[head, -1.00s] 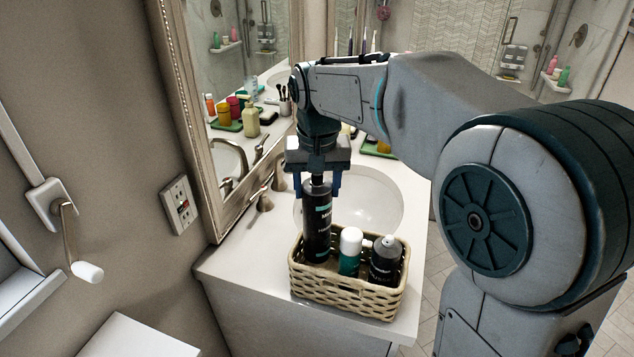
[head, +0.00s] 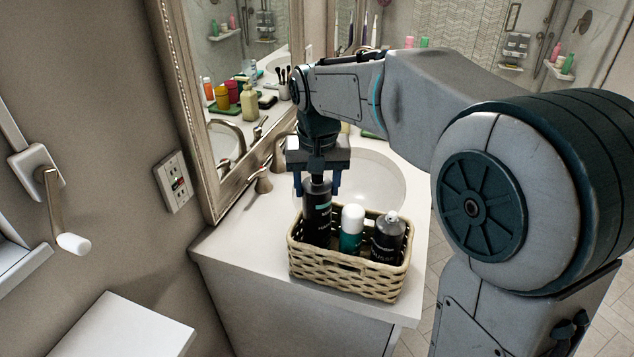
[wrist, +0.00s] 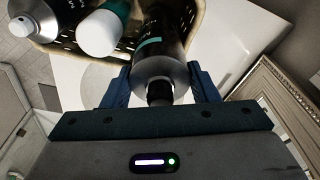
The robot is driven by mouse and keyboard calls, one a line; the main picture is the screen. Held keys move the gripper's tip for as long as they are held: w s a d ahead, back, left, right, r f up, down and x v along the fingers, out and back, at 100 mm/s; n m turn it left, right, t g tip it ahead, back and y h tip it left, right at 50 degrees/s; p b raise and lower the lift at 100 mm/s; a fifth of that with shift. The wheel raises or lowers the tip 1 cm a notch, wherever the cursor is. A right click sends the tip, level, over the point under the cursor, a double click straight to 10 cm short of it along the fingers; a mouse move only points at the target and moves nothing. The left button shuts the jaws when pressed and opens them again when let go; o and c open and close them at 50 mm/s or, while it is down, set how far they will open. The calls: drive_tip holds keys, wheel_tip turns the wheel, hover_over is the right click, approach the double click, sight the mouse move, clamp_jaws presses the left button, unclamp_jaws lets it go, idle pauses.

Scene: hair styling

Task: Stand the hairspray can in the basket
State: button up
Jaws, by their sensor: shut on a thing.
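A tall black can with a teal band, apparently the hairspray can (head: 317,210), stands upright inside the left end of the woven basket (head: 345,276). The basket wall hides its base, so I cannot tell whether it touches the bottom. My gripper (head: 317,188) points down and is shut on the can's upper part. In the wrist view the can (wrist: 162,55) sits between the blue fingers (wrist: 160,88), and the basket rim (wrist: 70,48) shows behind it.
A white-capped teal bottle (head: 351,231) and a dark bottle with a grey top (head: 388,238) stand in the basket's middle and right. The sink (head: 375,185) and faucet (head: 276,155) lie behind. Bare counter (head: 235,238) is left of the basket.

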drive_tip(key=shift+f+b, duration=0.45)
drive_tip(key=shift+f, duration=0.15)
drive_tip(key=o, duration=1.7)
drive_tip(key=shift+r, duration=0.1)
wheel_tip(320, 180, up, 10)
drive_tip(key=p, duration=0.8)
